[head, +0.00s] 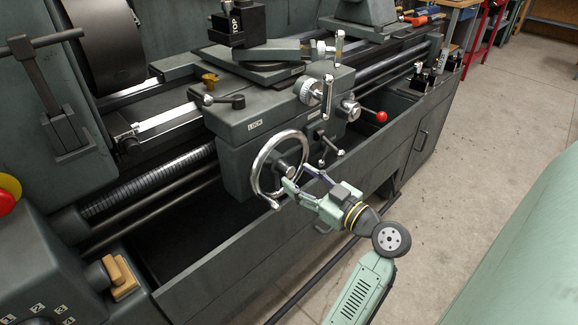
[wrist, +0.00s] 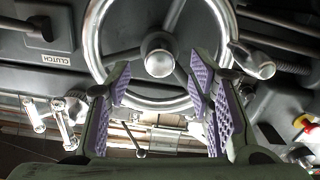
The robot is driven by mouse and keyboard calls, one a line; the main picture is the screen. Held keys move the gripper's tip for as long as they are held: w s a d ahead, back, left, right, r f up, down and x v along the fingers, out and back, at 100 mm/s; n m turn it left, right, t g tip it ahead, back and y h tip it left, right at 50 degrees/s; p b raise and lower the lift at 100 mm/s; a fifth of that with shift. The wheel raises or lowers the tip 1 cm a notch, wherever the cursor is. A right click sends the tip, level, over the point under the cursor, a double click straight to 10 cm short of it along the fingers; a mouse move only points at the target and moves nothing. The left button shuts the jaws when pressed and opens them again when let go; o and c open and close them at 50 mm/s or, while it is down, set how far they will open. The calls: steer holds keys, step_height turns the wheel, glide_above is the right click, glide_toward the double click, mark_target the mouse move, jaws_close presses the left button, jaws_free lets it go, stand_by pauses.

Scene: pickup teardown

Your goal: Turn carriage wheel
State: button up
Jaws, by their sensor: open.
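The carriage wheel is a chrome handwheel on the front of the dark grey carriage; its rim (head: 257,165) shows left of my gripper in the head view. In the wrist view the wheel (wrist: 97,30) fills the upper middle, with a round hub (wrist: 159,54) at its centre and a chrome handle (wrist: 255,65) at its right side. My gripper (head: 297,176) is open in front of the wheel's lower right part. In the wrist view the purple-padded fingers (wrist: 160,82) stand apart, overlapping the lower rim. Whether they touch it I cannot tell.
A red-knobbed lever (head: 381,116) and several chrome handles stick out right of the wheel. The chip tray's front wall (head: 235,255) runs below the carriage. A green rounded surface (head: 520,250) stands at the lower right; bare floor (head: 480,130) lies between.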

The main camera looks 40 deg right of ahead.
mark_target(291, 173)
steer(key=shift+w+a+p, duration=0.15)
steer(key=shift+w+p, duration=0.3)
steer(key=shift+w, duration=1.75)
steer(key=shift+c, duration=0.2)
jaws_close()
